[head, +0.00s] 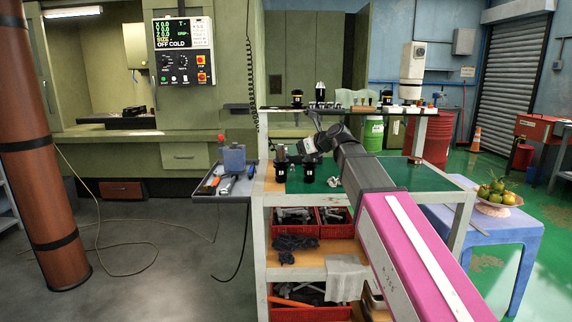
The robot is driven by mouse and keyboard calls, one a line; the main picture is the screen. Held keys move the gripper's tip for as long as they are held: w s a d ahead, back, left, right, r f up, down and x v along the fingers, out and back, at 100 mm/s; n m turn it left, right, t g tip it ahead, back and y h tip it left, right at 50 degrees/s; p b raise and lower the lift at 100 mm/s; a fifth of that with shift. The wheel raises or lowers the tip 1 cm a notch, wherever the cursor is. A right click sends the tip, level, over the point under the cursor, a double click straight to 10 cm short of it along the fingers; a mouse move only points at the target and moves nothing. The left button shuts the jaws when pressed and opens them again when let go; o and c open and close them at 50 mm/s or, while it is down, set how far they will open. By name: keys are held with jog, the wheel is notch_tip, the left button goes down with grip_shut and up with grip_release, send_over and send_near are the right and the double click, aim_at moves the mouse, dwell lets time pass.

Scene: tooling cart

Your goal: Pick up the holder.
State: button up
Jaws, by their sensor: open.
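Two dark tool holders stand upright on the green mat (418,179) of the tooling cart: a left holder (281,172) and a right holder (309,172). I cannot tell which one the task means. My gripper (303,147) is open, just above and between the tops of these holders, at the end of my pink and grey arm. It is small in this view, and I cannot tell whether its fingers touch either holder. A small light-coloured item (334,181) lies on the mat to the right of the holders.
The cart's upper shelf (350,109) carries more holders and small parts behind my gripper. Red crates (292,229) fill the lower shelves. A grey side tray (211,197) with tools is at left. A blue table (490,229) with a fruit bowl (492,209) stands right.

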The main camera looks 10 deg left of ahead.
aim_at(284, 153)
jog(key=x, duration=1)
jog(key=shift+w+a+f, duration=0.1)
jog(key=shift+w+f, duration=0.1)
jog(key=shift+f, duration=0.05)
jog(key=shift+c, duration=0.4)
jog(key=c, duration=1.3)
